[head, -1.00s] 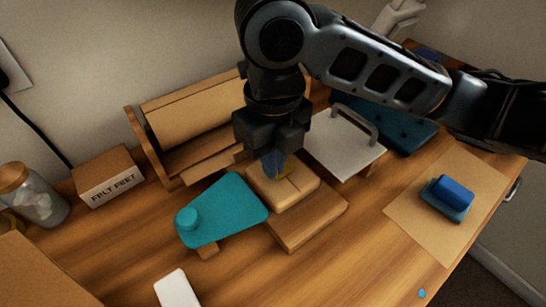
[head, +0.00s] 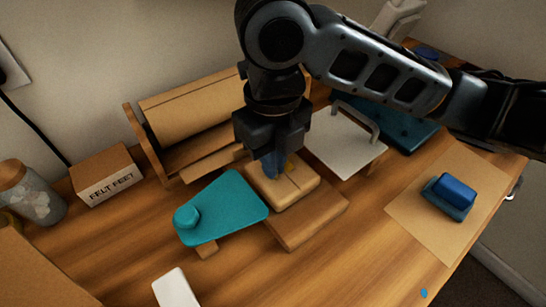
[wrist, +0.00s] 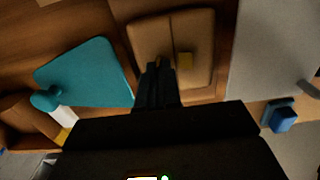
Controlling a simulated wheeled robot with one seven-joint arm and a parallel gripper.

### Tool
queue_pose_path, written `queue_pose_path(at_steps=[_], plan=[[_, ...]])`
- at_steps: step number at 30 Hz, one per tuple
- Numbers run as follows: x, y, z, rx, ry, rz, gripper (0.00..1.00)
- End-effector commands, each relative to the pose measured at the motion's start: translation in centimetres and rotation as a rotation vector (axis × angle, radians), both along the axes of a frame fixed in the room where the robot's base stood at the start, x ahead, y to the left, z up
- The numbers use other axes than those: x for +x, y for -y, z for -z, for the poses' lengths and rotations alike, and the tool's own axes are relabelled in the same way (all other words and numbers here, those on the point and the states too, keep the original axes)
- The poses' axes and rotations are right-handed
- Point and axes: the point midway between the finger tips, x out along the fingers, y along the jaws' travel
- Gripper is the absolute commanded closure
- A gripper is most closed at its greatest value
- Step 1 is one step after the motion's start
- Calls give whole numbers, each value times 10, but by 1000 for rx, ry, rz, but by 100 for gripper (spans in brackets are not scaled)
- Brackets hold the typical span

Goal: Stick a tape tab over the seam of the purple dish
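No purple dish shows. A tan, rounded block-like dish (head: 300,190) with a seam line across its top sits on a wooden board (head: 318,222); it also shows in the wrist view (wrist: 200,35). I see nothing clearly held; whether the fingertips touch the dish is unclear.
A teal paddle-shaped piece (head: 225,207) lies left of the dish. A white plate with a handle (head: 345,145) stands to the right, a wooden rack (head: 185,120) behind. A blue block (head: 450,194) sits on a paper sheet (head: 415,215). The front table is mostly clear.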

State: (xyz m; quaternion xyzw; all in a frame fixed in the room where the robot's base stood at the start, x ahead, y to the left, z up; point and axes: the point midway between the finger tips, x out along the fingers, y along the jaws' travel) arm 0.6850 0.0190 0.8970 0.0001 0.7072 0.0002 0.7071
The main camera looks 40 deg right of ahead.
Motion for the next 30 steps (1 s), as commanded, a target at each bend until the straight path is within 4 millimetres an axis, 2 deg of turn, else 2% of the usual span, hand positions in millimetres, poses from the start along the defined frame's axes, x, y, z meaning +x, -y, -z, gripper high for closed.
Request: queue_pose_path(at_steps=[10, 12, 20, 30], plan=[[0, 0, 0, 0, -1, 0, 100], [0, 0, 1, 0, -1, 0, 91], [0, 0, 0, 0, 0, 0, 67], [0, 0, -5, 0, 0, 0, 67]])
